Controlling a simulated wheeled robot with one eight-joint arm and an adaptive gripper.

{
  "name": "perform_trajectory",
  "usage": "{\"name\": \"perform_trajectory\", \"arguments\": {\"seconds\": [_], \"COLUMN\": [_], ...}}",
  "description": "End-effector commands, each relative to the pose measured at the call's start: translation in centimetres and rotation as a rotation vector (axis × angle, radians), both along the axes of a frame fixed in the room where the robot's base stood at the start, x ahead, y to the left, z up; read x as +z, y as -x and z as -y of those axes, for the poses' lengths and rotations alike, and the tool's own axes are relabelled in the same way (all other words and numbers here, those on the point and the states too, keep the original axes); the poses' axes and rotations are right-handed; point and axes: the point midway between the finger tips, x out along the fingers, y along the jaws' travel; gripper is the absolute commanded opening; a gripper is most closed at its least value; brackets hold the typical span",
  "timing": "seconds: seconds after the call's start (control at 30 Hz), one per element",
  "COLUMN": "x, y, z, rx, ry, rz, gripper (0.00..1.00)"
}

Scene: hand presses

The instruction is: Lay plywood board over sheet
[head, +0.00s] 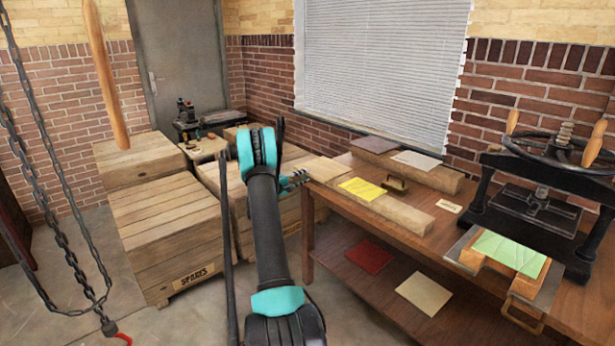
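A pale tan board (322,167), which looks like plywood, is at the left end of the wooden table (447,262). My gripper (297,181) is at the board's near left corner, partly hidden behind my arm. Its fingers are too small to show whether they grip the board or are only beside it. I cannot tell whether the board rests on the wooden bars or is held up. A light green sheet (510,252) lies on the tray (460,247) in front of the black hand press (540,200) at the right. Nothing covers the green sheet.
Two wooden bars (405,219) carry a yellow sheet (360,188), a grey sheet (374,144) and a pale sheet (416,160). Red (369,257) and cream (424,294) sheets lie on the lower shelf. Crates (170,235) stand left; a chain (55,180) hangs far left.

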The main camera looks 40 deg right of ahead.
Motion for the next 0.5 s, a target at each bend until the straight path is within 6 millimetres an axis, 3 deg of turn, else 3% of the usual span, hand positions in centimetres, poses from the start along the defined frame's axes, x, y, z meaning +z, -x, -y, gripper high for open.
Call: {"name": "perform_trajectory", "arguments": {"seconds": [0.2,0.5], "x": [0.0,0.0], "y": [-0.1,-0.2], "z": [1.6,2.0], "rx": [0.000,0.001], "ry": [0.000,0.000], "rz": [0.000,0.000], "gripper": [0.22,0.22]}}
